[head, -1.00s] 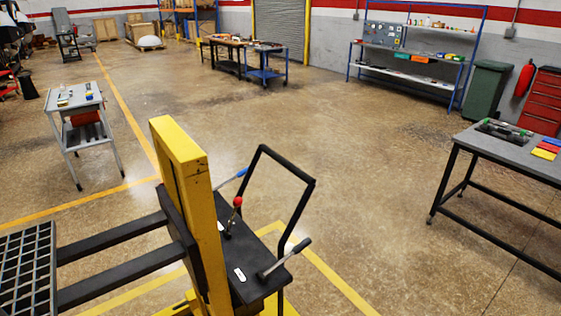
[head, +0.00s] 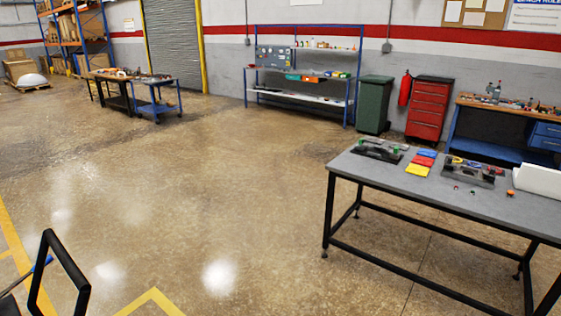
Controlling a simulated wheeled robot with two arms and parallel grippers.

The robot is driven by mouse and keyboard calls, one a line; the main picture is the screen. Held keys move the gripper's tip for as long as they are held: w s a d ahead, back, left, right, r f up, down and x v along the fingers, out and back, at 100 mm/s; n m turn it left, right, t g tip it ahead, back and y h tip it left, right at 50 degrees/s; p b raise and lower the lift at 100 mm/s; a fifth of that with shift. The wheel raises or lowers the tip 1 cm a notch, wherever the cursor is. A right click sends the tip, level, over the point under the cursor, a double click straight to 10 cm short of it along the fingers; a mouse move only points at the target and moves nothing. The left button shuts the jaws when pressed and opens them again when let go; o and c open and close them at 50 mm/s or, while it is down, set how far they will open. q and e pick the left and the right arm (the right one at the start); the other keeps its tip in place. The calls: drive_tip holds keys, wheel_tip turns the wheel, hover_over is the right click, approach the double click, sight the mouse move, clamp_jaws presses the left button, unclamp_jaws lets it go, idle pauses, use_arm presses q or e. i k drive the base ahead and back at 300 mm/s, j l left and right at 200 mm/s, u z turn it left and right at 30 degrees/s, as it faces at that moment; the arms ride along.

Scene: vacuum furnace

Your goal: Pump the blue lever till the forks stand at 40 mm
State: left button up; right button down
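The blue lever (head: 38,268) shows at the lower left edge of the head view, partly hidden by the black frame handle (head: 62,268) of the yellow lift truck. Only the handle, a bit of the lever and a dark corner of the truck are in view. The forks, the mast and any height scale are out of view. Neither of my grippers is in view.
A blue shelf (head: 300,95), green bin (head: 374,105) and red drawer cabinet (head: 429,108) line the back wall. The middle floor is clear.

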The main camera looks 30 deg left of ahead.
sight(50, 258)
drive_tip(key=i+l+u, duration=0.1)
drive_tip(key=i, duration=0.5)
drive_tip(key=i+l+u, duration=0.1)
drive_tip(key=i, duration=0.5)
drive_tip(key=i+j+u, duration=0.25)
drive_tip(key=u, duration=0.2)
drive_tip(key=i+u, duration=0.85)
drive_tip(key=i+l+u, duration=0.2)
drive_tip(key=i+u, duration=0.25)
drive_tip(key=i+l+u, duration=0.25)
drive_tip(key=u, duration=0.2)
drive_tip(key=i+j+u, duration=0.2)
drive_tip(key=i+u, duration=0.15)
drive_tip(key=u, duration=0.15)
drive_tip(key=i+u, duration=0.8)
drive_tip(key=u, duration=0.2)
